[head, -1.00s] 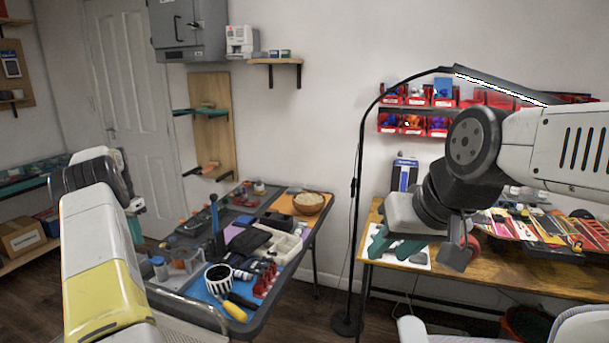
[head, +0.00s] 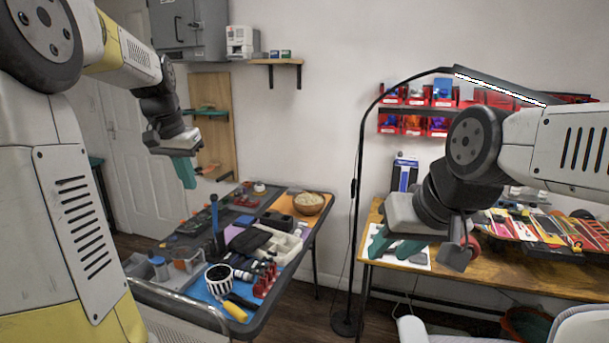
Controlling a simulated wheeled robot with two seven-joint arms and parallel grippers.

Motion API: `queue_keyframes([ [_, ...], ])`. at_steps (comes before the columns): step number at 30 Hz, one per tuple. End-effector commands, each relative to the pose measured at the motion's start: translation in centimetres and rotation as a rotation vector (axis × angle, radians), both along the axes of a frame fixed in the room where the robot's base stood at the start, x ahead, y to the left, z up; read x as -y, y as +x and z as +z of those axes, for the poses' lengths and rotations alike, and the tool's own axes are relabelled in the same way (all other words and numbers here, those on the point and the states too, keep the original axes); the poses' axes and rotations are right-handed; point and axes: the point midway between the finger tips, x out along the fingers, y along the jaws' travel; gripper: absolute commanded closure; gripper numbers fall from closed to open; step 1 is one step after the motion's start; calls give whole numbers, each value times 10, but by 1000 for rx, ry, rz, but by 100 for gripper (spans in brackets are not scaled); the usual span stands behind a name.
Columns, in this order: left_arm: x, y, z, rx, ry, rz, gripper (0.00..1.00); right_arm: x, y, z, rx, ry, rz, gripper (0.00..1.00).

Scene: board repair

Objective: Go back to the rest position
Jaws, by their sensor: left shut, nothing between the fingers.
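My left gripper (head: 186,173) is raised in the air in front of the door and wall panel, above the far left of the tool table. Its teal fingers point down, are shut and hold nothing. My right gripper (head: 393,247) hangs at the left end of the wooden workbench (head: 465,262). Its two teal fingers are apart with nothing seen between them. Whether it touches the white sheet behind it I cannot tell.
The dark tool table (head: 318,232) holds a bowl (head: 309,203), a striped mug (head: 219,278) and several tools. A black floor lamp (head: 359,180) stands between table and workbench. A white chair (head: 580,328) is at the lower right. Red bins (head: 413,124) hang on the wall.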

Motion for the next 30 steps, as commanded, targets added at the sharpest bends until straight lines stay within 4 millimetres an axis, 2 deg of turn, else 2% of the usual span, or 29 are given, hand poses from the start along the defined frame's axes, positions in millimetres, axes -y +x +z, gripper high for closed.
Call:
queue_keyframes([
  [1,19,-23,10,28,-9,6,100,0,0,0,0,0,0,64],
  [6,68,-94,16,106,-57,45,100,0,0,0,0,0,0,64],
  [12,109,-173,-2,185,-134,86,100,0,0,0,0,0,0,64],
  [15,122,-201,-16,209,-167,101,100,0,0,0,0,0,0,64],
  [18,129,-218,-26,224,-189,112,100,0,0,0,0,0,0,64],
  [21,132,-226,-31,229,-201,117,100,0,0,0,0,0,0,64],
  [30,133,-227,-33,230,-204,119,100,0,0,0,0,0,0,64],
])
